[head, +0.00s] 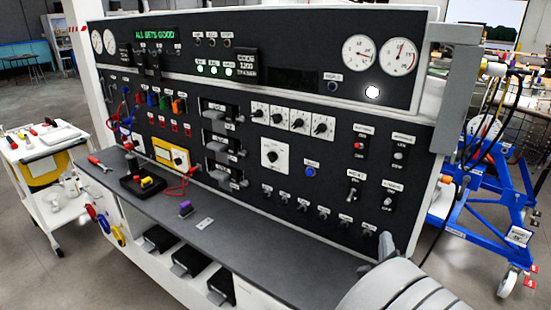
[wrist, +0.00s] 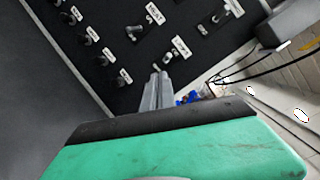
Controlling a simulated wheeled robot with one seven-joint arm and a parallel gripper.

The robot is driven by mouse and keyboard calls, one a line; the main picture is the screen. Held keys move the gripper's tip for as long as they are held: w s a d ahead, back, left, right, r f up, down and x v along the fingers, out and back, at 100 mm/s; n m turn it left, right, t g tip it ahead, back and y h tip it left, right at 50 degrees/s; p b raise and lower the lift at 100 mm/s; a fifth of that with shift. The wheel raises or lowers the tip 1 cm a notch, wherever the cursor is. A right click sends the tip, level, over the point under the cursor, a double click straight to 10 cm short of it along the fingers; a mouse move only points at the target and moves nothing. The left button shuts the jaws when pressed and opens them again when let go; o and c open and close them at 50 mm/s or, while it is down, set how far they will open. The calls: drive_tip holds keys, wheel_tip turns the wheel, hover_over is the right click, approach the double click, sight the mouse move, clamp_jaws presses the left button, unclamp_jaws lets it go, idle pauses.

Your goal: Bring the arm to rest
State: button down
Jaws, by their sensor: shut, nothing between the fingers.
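My gripper (wrist: 160,74) shows in the wrist view as two grey fingers pressed together, empty. They point toward the lower right part of the black control panel, close to its switches. In the head view my gripper (head: 386,244) is at the lower right, in front of the panel's right end and above the desk. My pale arm fills the lower right corner there and hides the desk's right end. I cannot tell whether the fingertips touch the panel.
The black panel (head: 335,222) carries gauges, switches and knobs. A tool cart (head: 60,190) stands left, a blue wheeled frame (head: 480,225) right.

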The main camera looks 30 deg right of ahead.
drive_tip(key=w+a+f+n+g+y, duration=0.1)
drive_tip(key=w+a+f+n+y, duration=0.25)
drive_tip(key=a+n, duration=0.3)
drive_tip(key=w+a+f+n+y, duration=0.2)
drive_tip(key=w+a+n+y, duration=0.35)
drive_tip(key=a, duration=0.25)
drive_tip(key=w+a+f+n+g+y, duration=0.1)
drive_tip(key=w+a+f+n+y, duration=0.1)
drive_tip(key=w+a+n+y, duration=0.4)
drive_tip(key=s+a+r+n+g+h, duration=0.1)
drive_tip(key=s+a+n+g+h, duration=0.1)
drive_tip(key=s+a+n+g, duration=0.5)
drive_tip(key=s+a+n, duration=0.5)
drive_tip(key=a+n, duration=0.2)
drive_tip(key=a, duration=0.1)
drive_tip(key=shift+s+g, duration=0.15)
drive_tip(key=shift+g, duration=0.25)
drive_tip(key=shift+r, duration=0.1)
